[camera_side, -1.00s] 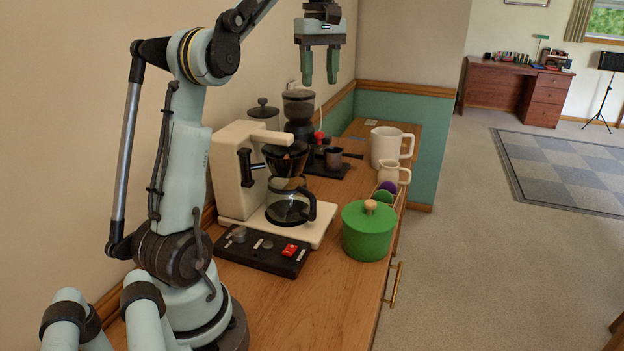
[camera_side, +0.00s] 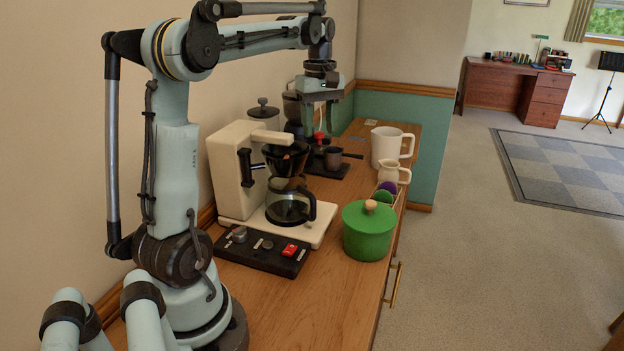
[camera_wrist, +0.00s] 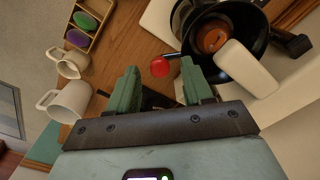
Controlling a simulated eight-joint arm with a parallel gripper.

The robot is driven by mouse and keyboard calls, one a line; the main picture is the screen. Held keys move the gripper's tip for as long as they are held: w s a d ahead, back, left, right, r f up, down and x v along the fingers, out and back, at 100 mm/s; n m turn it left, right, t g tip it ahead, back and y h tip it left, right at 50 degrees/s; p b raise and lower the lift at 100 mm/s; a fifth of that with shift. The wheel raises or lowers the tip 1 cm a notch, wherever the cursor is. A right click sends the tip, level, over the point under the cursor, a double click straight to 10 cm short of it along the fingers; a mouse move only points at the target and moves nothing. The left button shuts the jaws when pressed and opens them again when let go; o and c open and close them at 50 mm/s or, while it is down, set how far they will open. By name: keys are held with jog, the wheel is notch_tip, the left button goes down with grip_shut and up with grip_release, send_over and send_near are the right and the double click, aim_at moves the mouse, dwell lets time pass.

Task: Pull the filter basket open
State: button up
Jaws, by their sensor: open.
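The filter basket (camera_side: 287,160) is a dark cone under the overhanging white head of the coffee maker (camera_side: 238,170), above the glass carafe (camera_side: 290,207). In the wrist view the black basket (camera_wrist: 238,66) is at the upper right, with a round brown patch inside it. The white head (camera_wrist: 246,68) covers part of its rim. My gripper (camera_side: 320,128) is open and empty, pointing down behind and to the right of the basket, apart from it. In the wrist view my fingers (camera_wrist: 162,82) are spread to the left of the basket.
A red knob (camera_wrist: 160,67) shows between my fingers in the wrist view, with a dark stand (camera_side: 327,168) below. A grinder, a white mug (camera_side: 391,147), a small jug (camera_side: 393,171) and a green pot (camera_side: 368,231) stand nearby.

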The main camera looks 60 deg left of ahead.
jog(key=shift+f, duration=0.35)
grip_shut()
